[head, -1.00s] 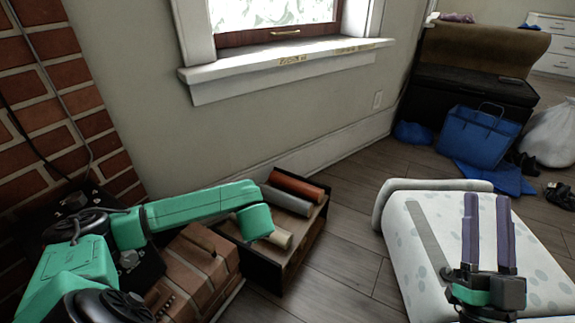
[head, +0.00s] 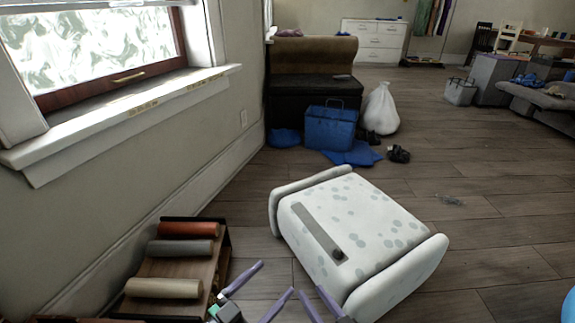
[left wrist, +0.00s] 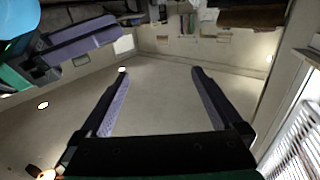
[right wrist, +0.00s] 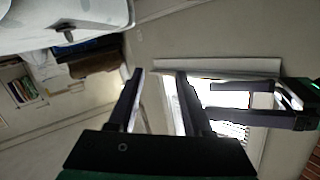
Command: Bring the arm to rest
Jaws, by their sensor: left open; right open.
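My left gripper (head: 277,276) is at the bottom edge of the head view, with its purple fingers apart. My right gripper (head: 308,289) is just to its right, also low in the picture, with its body mostly cut off. In the left wrist view my left gripper (left wrist: 158,70) is open, with nothing between its fingers. In the right wrist view my right gripper (right wrist: 160,72) is open and empty, its fingers closer together in the picture. Each wrist view also shows fingers of the other gripper at its side. Most of both arms is out of the head view.
A white spotted padded piece (head: 365,220) lies on the floor right of my grippers. A wooden rack (head: 205,272) with several rolls stands left of them by the wall. A blue bag (head: 330,128) and white sack (head: 381,110) are further back. Floor (head: 480,215) at right is open.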

